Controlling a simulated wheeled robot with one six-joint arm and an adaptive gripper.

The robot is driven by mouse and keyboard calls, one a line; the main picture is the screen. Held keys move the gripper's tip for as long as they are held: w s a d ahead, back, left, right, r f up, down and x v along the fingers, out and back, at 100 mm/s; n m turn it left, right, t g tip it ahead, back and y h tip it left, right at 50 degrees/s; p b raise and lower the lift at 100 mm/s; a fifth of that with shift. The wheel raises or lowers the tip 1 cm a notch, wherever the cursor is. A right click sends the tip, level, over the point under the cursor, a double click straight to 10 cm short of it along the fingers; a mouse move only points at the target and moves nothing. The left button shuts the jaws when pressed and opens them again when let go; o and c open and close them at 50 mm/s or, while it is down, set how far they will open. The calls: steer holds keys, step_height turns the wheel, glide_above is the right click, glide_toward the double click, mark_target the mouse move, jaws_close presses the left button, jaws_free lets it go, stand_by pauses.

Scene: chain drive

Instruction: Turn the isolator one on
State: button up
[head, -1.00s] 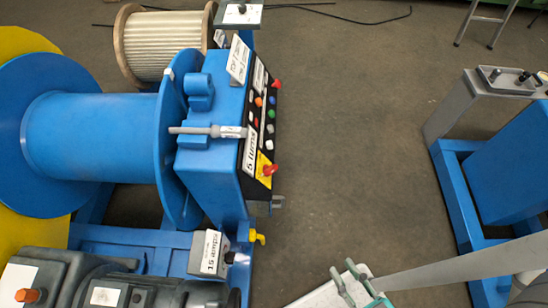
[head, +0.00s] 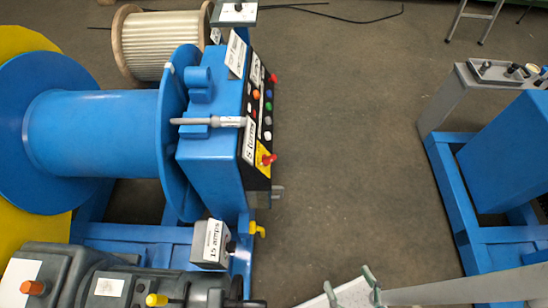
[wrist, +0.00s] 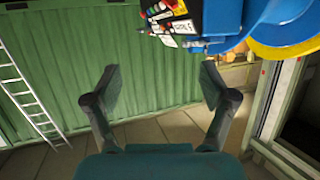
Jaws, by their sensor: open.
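No switch carries a label I can read as isolator one. A grey box (head: 211,244) marked "15 amps" stands on the blue frame at lower left centre, with a dark knob (head: 231,246) on its right side. A similar small box with a knob (head: 238,10) is at the top of the blue machine. The black control panel (head: 262,110) carries coloured buttons and red knobs; it shows upside down in the wrist view (wrist: 172,16). My gripper (head: 350,285) is open and empty at the bottom, right of the grey box and apart from it; its fingers spread in the wrist view (wrist: 160,78).
A blue reel (head: 90,130) and a grey motor (head: 125,280) with orange and yellow knobs fill the left. A second blue frame (head: 450,190) with a grey control post (head: 445,100) stands right. Bare floor (head: 340,150) lies between. A ladder (wrist: 30,95) leans against a green wall.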

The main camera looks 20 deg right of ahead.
step_height(320, 180, down, 9)
steer(key=w+m+g, duration=0.2)
steer(key=w, duration=0.1)
steer(key=n+y, duration=0.4)
steer(key=y, duration=0.9)
glide_toward(274, 159)
steer(key=shift+m+t, duration=0.3)
steer(key=x, duration=1)
steer(key=shift+a+f, duration=0.1)
steer(key=shift+a, duration=0.1)
steer(key=shift+s, duration=0.1)
steer(key=c, duration=1.1)
